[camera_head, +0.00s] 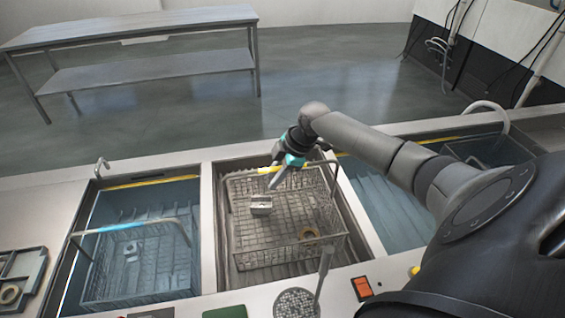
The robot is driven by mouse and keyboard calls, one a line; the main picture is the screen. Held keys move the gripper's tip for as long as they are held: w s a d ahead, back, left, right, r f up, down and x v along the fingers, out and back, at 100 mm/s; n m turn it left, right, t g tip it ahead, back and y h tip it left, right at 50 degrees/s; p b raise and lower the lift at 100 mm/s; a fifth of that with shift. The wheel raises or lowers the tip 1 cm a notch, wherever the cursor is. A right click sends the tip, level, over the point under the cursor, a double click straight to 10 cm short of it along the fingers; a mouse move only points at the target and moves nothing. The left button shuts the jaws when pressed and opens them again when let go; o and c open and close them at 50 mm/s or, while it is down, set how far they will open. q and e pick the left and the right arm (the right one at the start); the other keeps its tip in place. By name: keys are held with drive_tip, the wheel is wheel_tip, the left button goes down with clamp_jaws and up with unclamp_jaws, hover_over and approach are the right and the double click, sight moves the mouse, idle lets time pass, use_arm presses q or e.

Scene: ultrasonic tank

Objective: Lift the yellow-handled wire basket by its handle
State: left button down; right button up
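The yellow-handled wire basket (290,256) sits in the middle tank. Its raised handle (235,174) crosses above the far part of the basket, and its yellow grip (266,170) shows just left of my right gripper. A small metal block (261,205) and a brass-coloured ring (308,233) lie in the basket. My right gripper (277,182), with teal parts, points down at the handle beside the yellow grip, overlapping it in the picture. I cannot tell whether it touches the handle or how far apart its fingers are. My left gripper is out of view.
A blue-handled basket (135,280) sits in the left water tank. Another water tank (385,205) lies right, partly behind my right arm. A perforated ladle (296,302), an orange switch (362,288) and a dark tray (22,268) are on the front counter. A metal table (150,78) stands beyond.

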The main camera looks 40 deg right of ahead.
clamp_jaws()
drive_tip(key=shift+r, duration=0.15)
idle(0.4)
